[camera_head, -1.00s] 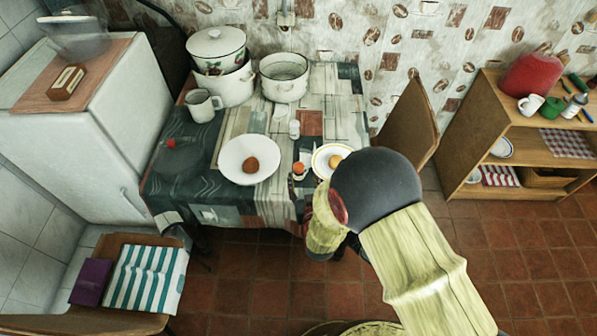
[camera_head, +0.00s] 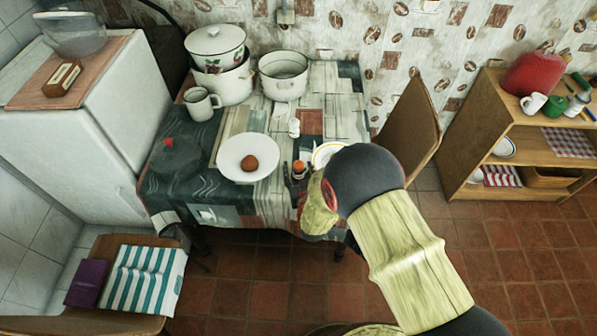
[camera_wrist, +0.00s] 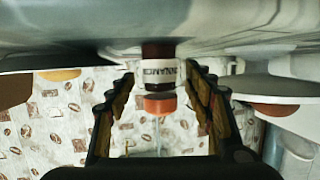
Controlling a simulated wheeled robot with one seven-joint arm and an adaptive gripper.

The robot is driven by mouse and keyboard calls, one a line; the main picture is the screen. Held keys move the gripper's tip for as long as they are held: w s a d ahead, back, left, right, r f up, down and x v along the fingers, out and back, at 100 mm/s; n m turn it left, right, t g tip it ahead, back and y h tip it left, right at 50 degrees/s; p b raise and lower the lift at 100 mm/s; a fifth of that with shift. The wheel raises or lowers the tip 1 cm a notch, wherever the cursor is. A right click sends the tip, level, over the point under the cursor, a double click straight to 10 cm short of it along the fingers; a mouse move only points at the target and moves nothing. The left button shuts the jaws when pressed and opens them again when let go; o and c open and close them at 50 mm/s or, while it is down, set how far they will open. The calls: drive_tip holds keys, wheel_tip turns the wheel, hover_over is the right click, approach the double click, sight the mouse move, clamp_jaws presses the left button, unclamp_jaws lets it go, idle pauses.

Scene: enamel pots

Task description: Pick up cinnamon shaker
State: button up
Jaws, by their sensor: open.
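The cinnamon shaker (camera_head: 299,167) stands on the table near its front edge, with an orange cap. In the wrist view the shaker (camera_wrist: 158,72) appears upside down, dark with a white label partly reading "CINNAMON". My gripper (camera_wrist: 161,80) is open, with one finger on each side of the shaker in that view. Gaps show between the shaker and both fingers. In the head view my arm and wrist come in from the lower right, and the gripper is low at the table's front edge, partly hidden.
A white plate (camera_head: 232,165) with a brown egg-like item is left of the shaker. A small white shaker (camera_head: 294,128) stands behind.

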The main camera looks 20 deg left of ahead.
drive_tip(key=shift+c, duration=1)
drive_tip(key=c, duration=1.1)
